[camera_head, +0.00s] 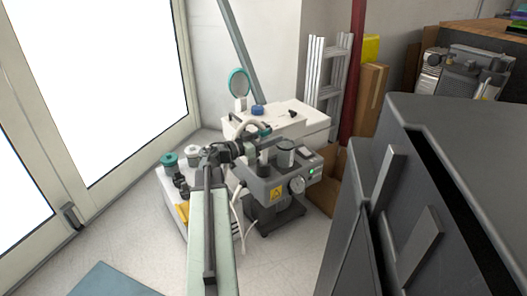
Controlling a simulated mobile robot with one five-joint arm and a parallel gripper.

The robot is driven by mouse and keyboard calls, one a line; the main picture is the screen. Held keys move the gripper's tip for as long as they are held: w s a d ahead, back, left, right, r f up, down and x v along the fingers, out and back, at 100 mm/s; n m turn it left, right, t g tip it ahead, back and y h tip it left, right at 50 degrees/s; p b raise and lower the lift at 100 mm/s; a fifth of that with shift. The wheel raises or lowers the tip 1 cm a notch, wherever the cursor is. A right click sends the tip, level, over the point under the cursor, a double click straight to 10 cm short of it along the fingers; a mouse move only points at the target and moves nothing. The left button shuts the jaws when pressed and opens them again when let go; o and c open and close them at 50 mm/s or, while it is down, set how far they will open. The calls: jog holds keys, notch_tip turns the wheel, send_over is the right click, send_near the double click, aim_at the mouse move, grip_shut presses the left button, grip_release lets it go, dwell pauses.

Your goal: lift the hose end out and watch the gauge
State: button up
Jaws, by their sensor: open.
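A grey compressor unit (262,190) stands on the floor in the middle of the view. A small round dial that looks like the gauge (297,185) is on its front, below a green light; its reading is too small to make out. A pale hose (236,212) hangs down along the unit's left side. I cannot pick out the hose end. My arm reaches up from the bottom, and my gripper (262,136) is open over the unit's rear left top, pointing right. Its fingertips are small and partly merge with the dark parts behind, so contact cannot be told.
A white box-like machine (310,118) stands behind the unit. A pale unit with green-topped fittings (170,160) is at left. A dark cabinet (450,200) with handles fills the right. A ladder (326,72) leans at the back. Floor is clear at lower left, by a blue mat (112,281).

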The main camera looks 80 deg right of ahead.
grip_shut()
dwell(1.3)
